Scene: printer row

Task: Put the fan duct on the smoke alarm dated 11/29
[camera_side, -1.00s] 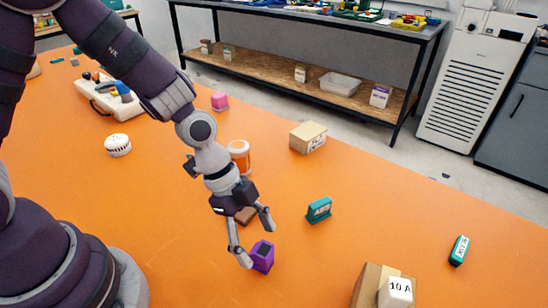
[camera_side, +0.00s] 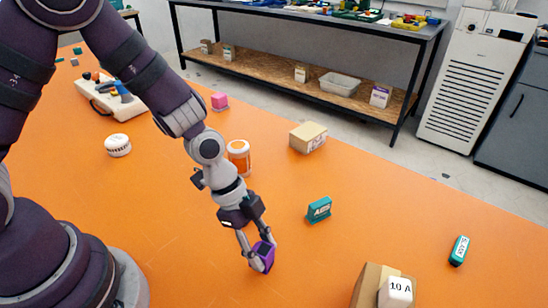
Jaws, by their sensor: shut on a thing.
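The fan duct appears to be the small purple hollow piece (camera_side: 265,253) with a dark opening, near the front middle of the orange table. My gripper (camera_side: 259,256) is shut on it, one finger on each side. The piece looks slightly tilted, and I cannot tell whether it touches the table. A round white thing (camera_side: 117,145) with dark marks on its side, at the left, looks like a smoke alarm. Its writing is too small to read as a date.
An orange-and-white jar (camera_side: 239,155) stands behind my arm. A cardboard box (camera_side: 308,138), a teal block (camera_side: 319,210), a teal-and-white piece (camera_side: 459,250) and a white "10 A" block (camera_side: 396,292) by a box are to the right.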

